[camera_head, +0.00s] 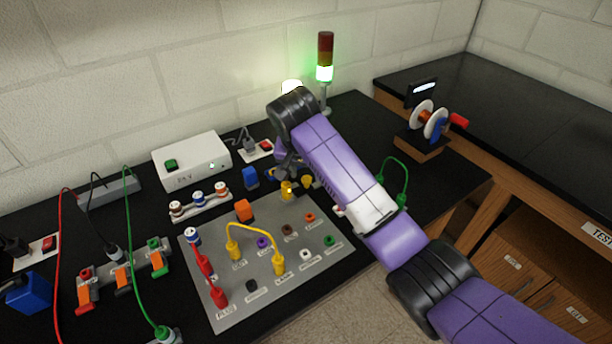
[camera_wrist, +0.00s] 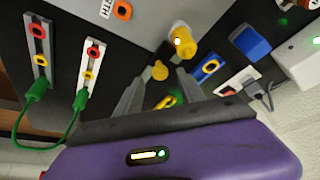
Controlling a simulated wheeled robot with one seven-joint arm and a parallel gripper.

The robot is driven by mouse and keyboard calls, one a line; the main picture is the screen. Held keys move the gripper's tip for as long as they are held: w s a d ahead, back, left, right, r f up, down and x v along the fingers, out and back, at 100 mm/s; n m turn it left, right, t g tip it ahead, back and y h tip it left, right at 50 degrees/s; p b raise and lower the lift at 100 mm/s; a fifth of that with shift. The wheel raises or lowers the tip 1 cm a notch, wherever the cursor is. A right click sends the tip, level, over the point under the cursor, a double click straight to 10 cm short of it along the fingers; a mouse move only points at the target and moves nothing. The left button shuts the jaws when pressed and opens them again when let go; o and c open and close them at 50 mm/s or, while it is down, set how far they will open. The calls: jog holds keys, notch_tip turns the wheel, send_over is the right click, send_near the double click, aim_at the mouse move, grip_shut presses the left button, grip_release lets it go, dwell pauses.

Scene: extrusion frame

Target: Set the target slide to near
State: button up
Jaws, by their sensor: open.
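My gripper (camera_wrist: 160,88) is open in the wrist view, its two grey fingers spread. A small yellow knob (camera_wrist: 160,70) shows between the fingers, with no visible grip on it. A yellow ring-shaped part (camera_wrist: 166,102) lies lower, partly hidden by my gripper's body. A yellow cylinder with a bright end (camera_wrist: 183,42) stands just beyond the fingers; it also shows in the head view (camera_head: 287,190). I cannot tell which part is the target slide or where it is set. In the head view my arm hides much of this area.
A grey panel (camera_head: 318,252) with coloured sockets and plugged leads lies in front. A blue block (camera_wrist: 250,43), a white box (camera_head: 192,158) and a lit signal tower (camera_head: 325,70) stand nearby. A green cable (camera_wrist: 42,146) loops between two socket strips. A spool stand (camera_head: 422,145) is at right.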

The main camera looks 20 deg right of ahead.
jog(key=shift+v, duration=2.6)
jog(key=w+a+r+n+t+y, duration=0.4)
jog(key=w+a+r+t, duration=0.15)
jog(key=a+t, duration=0.2)
jog(key=s+d+f+t, duration=0.1)
jog(key=s+d+f, duration=0.2)
jog(key=s, duration=1.5)
jog(key=s+d+f+n+t+h, duration=0.1)
jog(key=s+d+f, duration=0.2)
jog(key=s, duration=1.6)
jog(key=s+d+f+t+h, duration=0.1)
jog(key=s+d+f, duration=0.2)
jog(key=s, duration=1.6)
jog(key=d, duration=0.4)
jog(key=shift+f, duration=0.2)
